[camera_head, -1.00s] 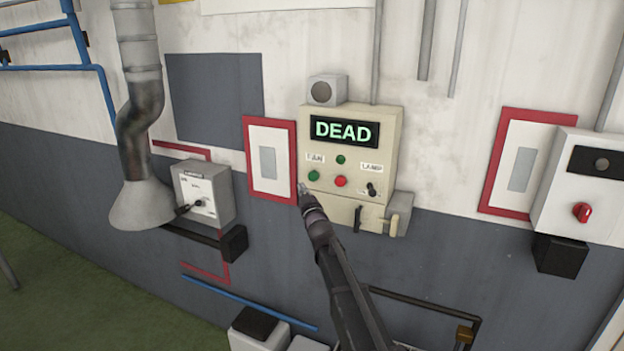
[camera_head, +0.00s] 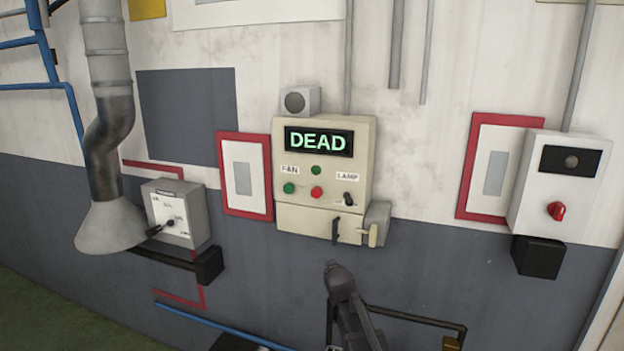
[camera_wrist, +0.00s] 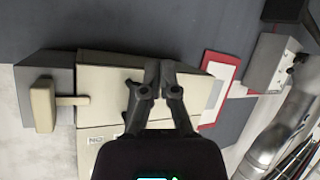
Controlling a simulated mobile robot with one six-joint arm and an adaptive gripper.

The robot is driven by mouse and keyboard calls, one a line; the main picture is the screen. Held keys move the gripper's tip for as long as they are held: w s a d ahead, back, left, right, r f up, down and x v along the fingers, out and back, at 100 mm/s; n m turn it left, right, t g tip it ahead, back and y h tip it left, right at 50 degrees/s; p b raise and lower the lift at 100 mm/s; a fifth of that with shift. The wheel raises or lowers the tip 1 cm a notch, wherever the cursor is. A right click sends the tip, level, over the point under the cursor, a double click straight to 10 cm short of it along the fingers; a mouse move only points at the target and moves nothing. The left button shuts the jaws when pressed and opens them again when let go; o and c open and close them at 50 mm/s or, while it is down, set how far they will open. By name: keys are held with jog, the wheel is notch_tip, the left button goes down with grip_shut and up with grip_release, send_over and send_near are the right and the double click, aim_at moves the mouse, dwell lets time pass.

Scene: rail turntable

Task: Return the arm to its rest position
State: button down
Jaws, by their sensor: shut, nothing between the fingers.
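My gripper (camera_head: 335,268) is dark grey and points up toward the wall from the bottom of the head view. It is below the beige control box (camera_head: 322,222) and apart from it as far as I can tell. In the wrist view my gripper (camera_wrist: 160,68) shows its two fingers with the tips together and nothing between them. The box shows a green "DEAD" display (camera_head: 318,142), a green button (camera_head: 289,188), a red button (camera_head: 317,193) and a lamp switch (camera_head: 348,199). Part of the box is hidden behind my gripper in the wrist view.
A grey lever box (camera_head: 180,213) and a duct hood (camera_head: 110,228) are on the left. A white box with a red knob (camera_head: 557,210) is on the right. A pipe (camera_head: 420,320) runs low on the wall.

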jog(key=s+d+f+m+g+b, duration=0.1)
jog(key=s+d+f+g+b, duration=0.1)
jog(key=s, duration=0.8)
jog(key=s+d+f+m+g+b, duration=0.1)
jog(key=s+d+f+g+b, duration=0.1)
jog(key=s+d+f+g, duration=0.3)
jog(key=s+d+f+m+g+b, duration=0.1)
jog(key=s+d+f+g, duration=0.3)
jog(key=s+f, duration=0.6)
jog(key=s+g+b, duration=0.1)
jog(key=s, duration=0.4)
jog(key=shift+s+f+m+h+b, duration=0.2)
jog(key=shift+s+m+h+b, duration=0.1)
jog(key=shift+m+b, duration=0.1)
jog(key=shift+a, duration=0.1)
